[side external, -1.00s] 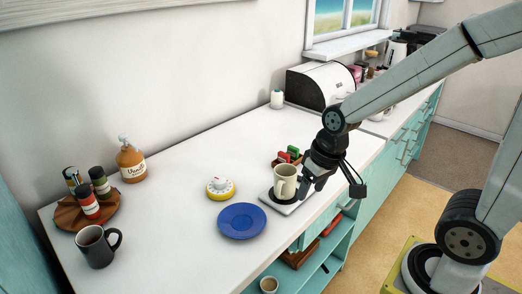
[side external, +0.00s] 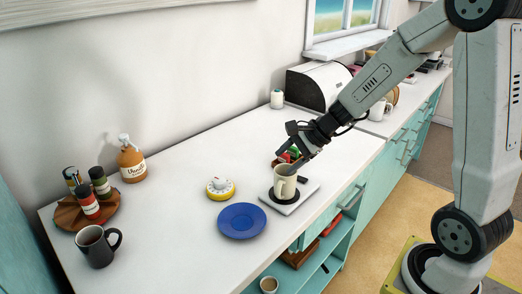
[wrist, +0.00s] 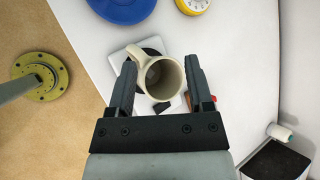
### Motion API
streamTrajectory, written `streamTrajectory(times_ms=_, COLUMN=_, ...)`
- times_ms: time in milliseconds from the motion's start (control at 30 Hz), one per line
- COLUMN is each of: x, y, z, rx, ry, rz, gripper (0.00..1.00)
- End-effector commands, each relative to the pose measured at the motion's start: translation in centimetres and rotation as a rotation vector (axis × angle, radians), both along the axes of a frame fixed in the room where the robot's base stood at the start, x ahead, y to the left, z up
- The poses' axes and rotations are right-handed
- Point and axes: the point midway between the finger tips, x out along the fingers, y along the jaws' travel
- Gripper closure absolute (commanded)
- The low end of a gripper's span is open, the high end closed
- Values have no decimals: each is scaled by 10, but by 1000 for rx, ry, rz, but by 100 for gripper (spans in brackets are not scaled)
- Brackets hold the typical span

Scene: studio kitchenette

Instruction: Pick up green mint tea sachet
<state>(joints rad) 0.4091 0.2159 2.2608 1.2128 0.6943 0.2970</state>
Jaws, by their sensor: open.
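The sachets stand in a small wooden holder (side external: 279,162) behind the cream mug. Red and green (side external: 294,152) show there in the side view, partly covered by my gripper. In the wrist view only a thin orange-red edge (wrist: 213,98) shows beside the right finger; I cannot make out the green mint tea sachet there. My gripper (side external: 299,163) is open and empty, pointing down close to the cream mug (side external: 283,184). In the wrist view my gripper (wrist: 160,70) has its fingers on either side of the mug (wrist: 162,77) in the picture; contact cannot be told.
The mug stands on a white plate with a dark disc (side external: 303,193) near the counter's front edge. A blue plate (side external: 241,220) and a yellow-white timer (side external: 220,188) lie to the left. A bread bin (side external: 316,86) stands behind. The counter's middle is clear.

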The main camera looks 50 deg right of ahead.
Motion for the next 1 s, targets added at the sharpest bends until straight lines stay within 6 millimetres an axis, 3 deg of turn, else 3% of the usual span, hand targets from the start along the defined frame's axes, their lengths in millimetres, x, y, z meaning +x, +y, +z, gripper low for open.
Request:
streamTrajectory(times_ms=400, x=51, y=-99, z=4, rx=432, ry=-68, rz=-645, gripper=34)
streamTrajectory(times_ms=733, x=61, y=-200, z=3, rx=753, ry=-195, rz=-1099, gripper=34)
streamTrajectory(times_ms=1000, x=61, y=-199, z=-65, rx=760, ry=-192, rz=-1105, gripper=34)
